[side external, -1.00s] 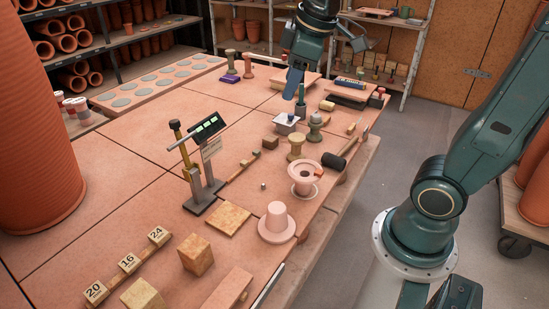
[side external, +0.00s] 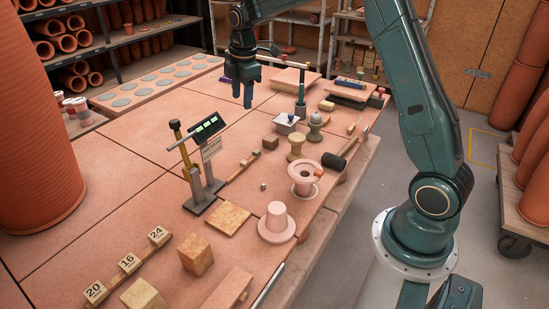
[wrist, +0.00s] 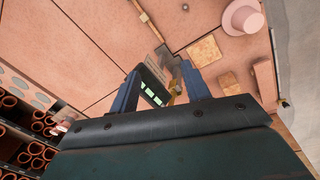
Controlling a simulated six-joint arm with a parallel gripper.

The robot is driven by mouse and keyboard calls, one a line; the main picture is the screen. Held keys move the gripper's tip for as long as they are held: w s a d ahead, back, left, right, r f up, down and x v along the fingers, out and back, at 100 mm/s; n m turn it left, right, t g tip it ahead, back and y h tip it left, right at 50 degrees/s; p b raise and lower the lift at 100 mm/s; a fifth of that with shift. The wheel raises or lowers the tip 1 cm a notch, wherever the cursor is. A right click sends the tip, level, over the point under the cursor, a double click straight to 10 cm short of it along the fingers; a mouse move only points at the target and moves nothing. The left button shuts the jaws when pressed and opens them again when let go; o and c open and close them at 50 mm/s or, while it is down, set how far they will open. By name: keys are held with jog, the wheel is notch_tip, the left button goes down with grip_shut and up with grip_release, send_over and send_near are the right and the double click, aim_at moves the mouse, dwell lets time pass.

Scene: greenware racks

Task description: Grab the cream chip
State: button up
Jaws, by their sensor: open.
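I cannot make out a cream chip with certainty in either view. A flat tan square tile (side external: 229,218) lies on the bench; it also shows in the wrist view (wrist: 204,51). Cream blocks marked 20, 16 and 24 (side external: 129,263) sit on a strip at the front left. My gripper (side external: 242,98) is open and empty, pointing down above the far part of the bench. In the wrist view its two blue fingers (wrist: 161,84) stand apart, with the digital gauge (wrist: 149,92) seen between and beyond them.
The upright gauge with a display (side external: 206,128) stands mid-bench. A pink flanged pot (side external: 305,178) and a pink cup form (side external: 277,222) stand near the right edge. A slab with grey discs (side external: 155,82) lies at the far left. Bare bench (side external: 120,165) lies left of the gauge.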

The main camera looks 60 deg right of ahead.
jog(key=w+d+f+n, duration=0.2)
jog(key=w+d+f, duration=0.1)
jog(key=f, duration=0.4)
jog(key=w+d+f+n+g, duration=0.1)
jog(key=w+d+f+n, duration=0.1)
jog(key=f, duration=0.5)
jog(key=shift+w+d+f+n, duration=0.3)
jog(key=shift+w+d+f, duration=0.15)
jog(key=shift+d, duration=0.1)
send_over(244, 162)
jog(key=shift+d+f, duration=0.15)
jog(key=shift+f, duration=4.1)
jog(key=shift+f, duration=2.55)
